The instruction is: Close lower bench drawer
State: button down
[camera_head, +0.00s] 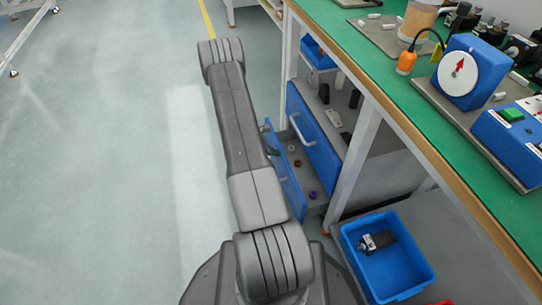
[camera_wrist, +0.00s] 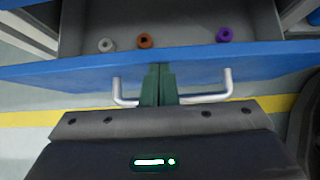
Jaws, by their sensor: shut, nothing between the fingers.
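The lower bench drawer (camera_head: 285,178) stands pulled open under the green bench, with its blue front towards the floor side. In the wrist view its blue front panel (camera_wrist: 60,74) runs across the picture, with a light metal handle (camera_wrist: 210,98) on it. My gripper (camera_wrist: 158,70) is shut and empty, its dark green fingers at the panel between the two ends of the handle. Whether the fingertips touch the panel is hard to tell. In the head view my arm hides the gripper and part of the drawer front.
Small white, brown and purple rings (camera_wrist: 223,35) lie in the drawer. The closed upper blue drawer (camera_head: 314,135) sits above it. A blue bin (camera_head: 425,255) stands right of the bench leg (camera_head: 352,165). The floor (camera_head: 110,150) to the left is clear.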

jog(key=shift+w+d+b, duration=0.2)
jog(key=shift+w+d, duration=0.1)
jog(key=shift+d, duration=0.65)
jog(key=shift+w+d+b, duration=0.2)
jog(key=shift+w+d, duration=0.15)
jog(key=shift+d, duration=0.55)
jog(key=shift+w+d+b, duration=0.2)
jog(key=shift+w+d, duration=0.1)
jog(key=shift+d, duration=0.65)
jog(key=shift+a, duration=0.1)
